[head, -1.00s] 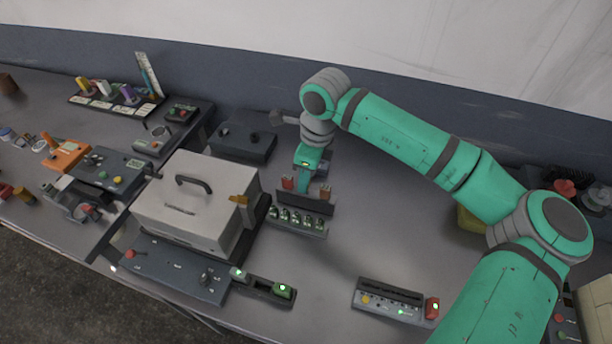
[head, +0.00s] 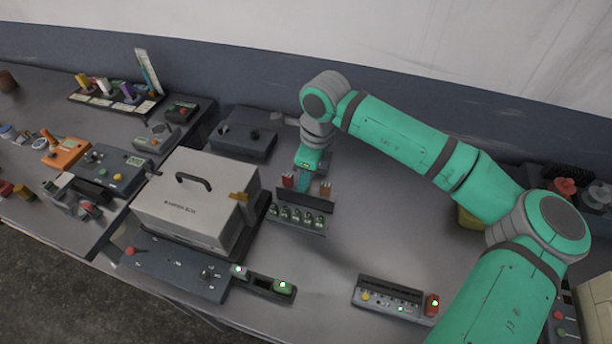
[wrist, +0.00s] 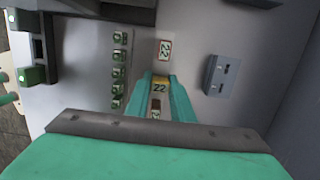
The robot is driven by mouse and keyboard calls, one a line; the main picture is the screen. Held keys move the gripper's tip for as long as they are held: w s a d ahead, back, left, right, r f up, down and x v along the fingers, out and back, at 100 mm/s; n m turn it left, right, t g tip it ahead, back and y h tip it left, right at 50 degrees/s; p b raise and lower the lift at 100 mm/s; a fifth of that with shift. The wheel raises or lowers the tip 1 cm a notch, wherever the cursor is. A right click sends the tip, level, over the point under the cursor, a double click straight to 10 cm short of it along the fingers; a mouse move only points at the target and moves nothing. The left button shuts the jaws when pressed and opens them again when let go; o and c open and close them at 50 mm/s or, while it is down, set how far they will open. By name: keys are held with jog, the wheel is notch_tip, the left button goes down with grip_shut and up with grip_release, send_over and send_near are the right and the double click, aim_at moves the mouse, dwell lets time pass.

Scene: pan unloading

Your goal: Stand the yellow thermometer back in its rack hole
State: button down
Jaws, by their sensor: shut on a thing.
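My gripper (head: 304,185) points down over the dark rack (head: 305,202) near the middle of the table. In the wrist view, its teal fingers (wrist: 161,92) are shut on the yellow thermometer, whose yellow top (wrist: 160,86) is marked 22. In the head view my gripper hides the yellow thermometer. A red thermometer (head: 288,180) stands to its left and another red one (head: 325,190) to its right. Red-edged white tops (wrist: 165,49) show on both sides of the yellow one in the wrist view. The thermometer's lower end and the hole are hidden; I cannot tell whether it is seated.
A row of green-lit units (head: 298,217) lies just in front of the rack. A large grey box with a handle (head: 195,200) stands to the left, and a dark control box (head: 243,138) behind. The table is clear to the right, up to a switch panel (head: 390,298).

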jog(key=shift+f, duration=0.4)
dwell(0.3)
jog(key=c, duration=1.5)
grip_release()
jog(key=shift+o, duration=0.2)
notch_tip(320, 180, up, 11)
jog(key=d, duration=0.1)
jog(key=shift+s+d+f, duration=0.15)
jog(key=shift+s+d, duration=0.05)
jog(key=shift+d, duration=0.1)
jog(key=shift+a, duration=0.1)
